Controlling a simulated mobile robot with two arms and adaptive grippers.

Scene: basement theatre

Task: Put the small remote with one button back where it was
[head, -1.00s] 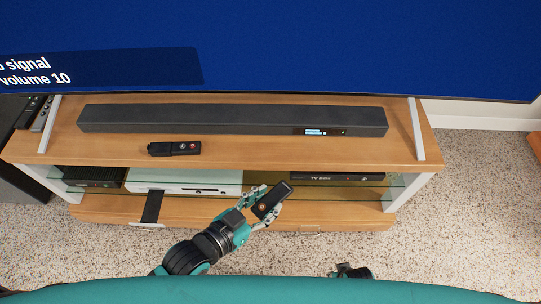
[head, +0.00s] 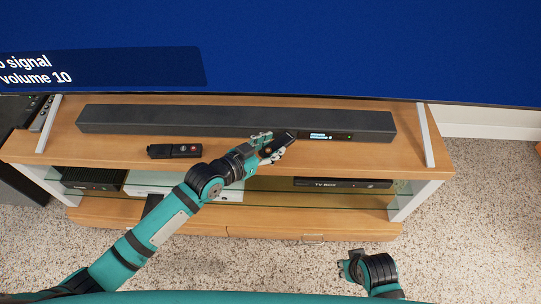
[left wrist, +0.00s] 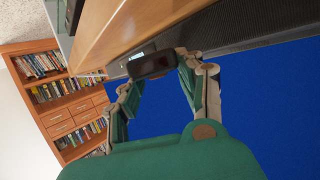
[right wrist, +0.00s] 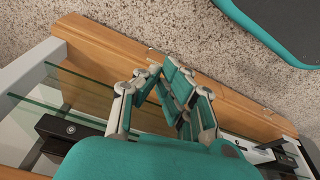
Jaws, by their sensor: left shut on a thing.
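A small black remote (head: 277,145) with one orange button is in my left gripper (head: 270,147), which is shut on it. In the head view they show at the soundbar's front, right of centre over the tabletop; whether the remote touches the top is not clear. The left wrist view shows the remote's dark end (left wrist: 152,65) between the fingers, close to the soundbar. A second black remote (head: 174,151) with a red button lies on the tabletop further left. My right gripper (head: 343,268) is low at the right, away from the stand; its fingertips meet and it looks empty.
The long dark soundbar (head: 235,121) stands along the wooden TV stand (head: 110,149), under the large blue screen (head: 300,50). A TV box (head: 343,183) and a white device (head: 215,189) are on the glass shelf below. The tabletop right of my left gripper is clear.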

